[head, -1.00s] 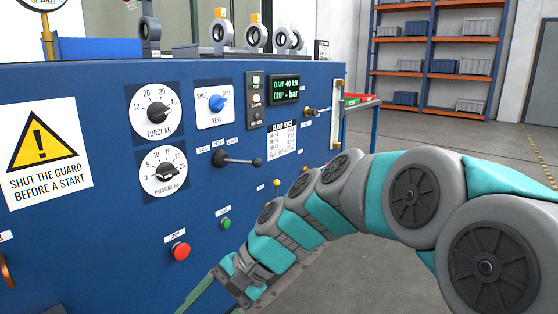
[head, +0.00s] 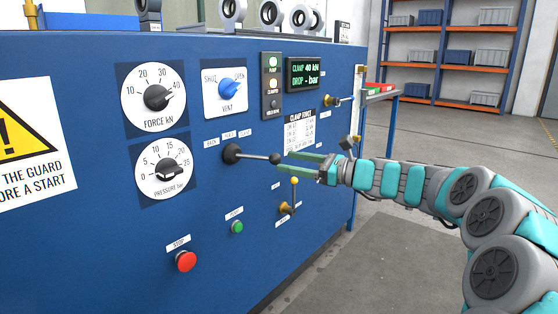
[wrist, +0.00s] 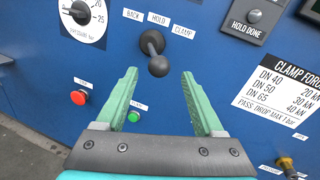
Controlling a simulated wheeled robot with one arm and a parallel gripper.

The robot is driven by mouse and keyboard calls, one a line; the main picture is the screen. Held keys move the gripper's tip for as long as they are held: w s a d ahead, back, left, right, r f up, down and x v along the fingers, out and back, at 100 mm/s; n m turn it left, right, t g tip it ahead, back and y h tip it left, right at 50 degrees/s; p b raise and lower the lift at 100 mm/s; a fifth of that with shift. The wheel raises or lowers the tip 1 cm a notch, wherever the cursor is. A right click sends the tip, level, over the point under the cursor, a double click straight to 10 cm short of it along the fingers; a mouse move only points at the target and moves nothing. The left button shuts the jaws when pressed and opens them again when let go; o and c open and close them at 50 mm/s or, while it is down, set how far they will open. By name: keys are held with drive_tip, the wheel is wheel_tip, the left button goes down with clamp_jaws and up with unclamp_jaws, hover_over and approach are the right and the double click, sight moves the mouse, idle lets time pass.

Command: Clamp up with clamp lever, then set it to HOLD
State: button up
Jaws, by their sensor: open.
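The clamp lever (head: 252,156) is a dark arm with a round black knob (head: 276,158) on the blue panel. In the wrist view the lever (wrist: 153,45) stands out toward me below the HOLD label (wrist: 158,18), between BACK and CLAMP. My gripper (head: 284,162) is open, its green fingers pointing at the knob from the right in the head view. In the wrist view the knob sits just beyond and between the fingertips (wrist: 159,75), with nothing held. The display (head: 306,74) reads CLAMP 40 kN and DROP - bar.
The force dial (head: 157,97), pressure dial (head: 170,172) and blue vent knob (head: 231,87) surround the lever. Below are a red stop button (head: 186,261), a green button (head: 237,227) and a small yellow-tipped lever (head: 294,195). The lamp block (head: 272,87) shows a lit green lamp on top.

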sight(275, 159)
drive_tip(key=x, duration=0.5)
drive_tip(key=shift+s, duration=0.1)
clamp_jaws()
idle(0.5)
idle(0.8)
